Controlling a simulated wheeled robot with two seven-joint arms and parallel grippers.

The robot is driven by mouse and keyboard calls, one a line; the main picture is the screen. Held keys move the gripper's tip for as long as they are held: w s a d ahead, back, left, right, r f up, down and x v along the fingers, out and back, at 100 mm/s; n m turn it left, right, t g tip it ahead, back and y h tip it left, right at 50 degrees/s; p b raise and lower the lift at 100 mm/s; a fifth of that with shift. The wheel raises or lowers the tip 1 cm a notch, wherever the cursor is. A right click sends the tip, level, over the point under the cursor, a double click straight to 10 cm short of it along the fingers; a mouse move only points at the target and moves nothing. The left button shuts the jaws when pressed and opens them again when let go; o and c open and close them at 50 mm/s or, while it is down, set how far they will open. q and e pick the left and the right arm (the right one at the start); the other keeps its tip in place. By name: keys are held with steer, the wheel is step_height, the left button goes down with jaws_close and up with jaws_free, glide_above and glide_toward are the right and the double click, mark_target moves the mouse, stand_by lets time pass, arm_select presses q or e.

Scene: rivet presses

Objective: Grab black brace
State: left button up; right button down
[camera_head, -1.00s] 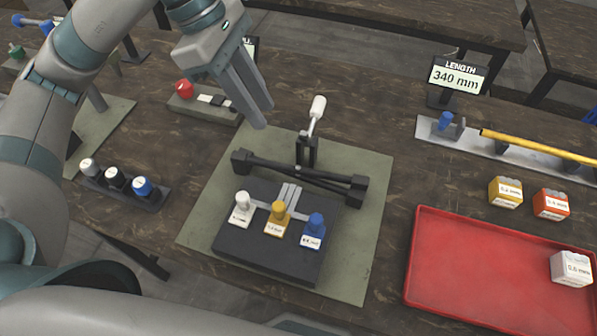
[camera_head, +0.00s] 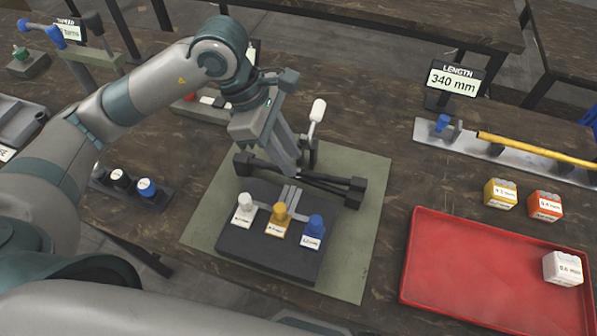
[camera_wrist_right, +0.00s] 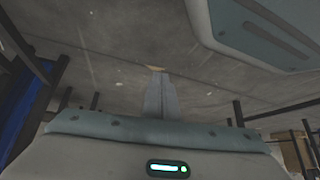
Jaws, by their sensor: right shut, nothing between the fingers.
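The black brace (camera_head: 325,186) is a set of long dark bars with blocky ends, lying across the green mat behind a dark block. My left gripper (camera_head: 288,172) points down at the brace's middle from above and behind. Its fingers hide part of the bars, and I cannot tell whether they touch or grip them. My right gripper (camera_wrist_right: 160,80) shows in the right wrist view with its fingers together and empty, over bare grey floor.
A white-handled lever (camera_head: 317,112) stands just behind the brace. The dark block (camera_head: 262,262) in front carries white, yellow and blue knobs. A red tray (camera_head: 470,285) holds a white box. A yellow rod (camera_head: 530,148) lies on a rail under a 340 mm sign (camera_head: 455,80).

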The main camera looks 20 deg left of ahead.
mark_target(298, 177)
arm_select(q)
steer(key=shift+f, duration=0.15)
arm_select(e)
steer(key=shift+r, duration=0.1)
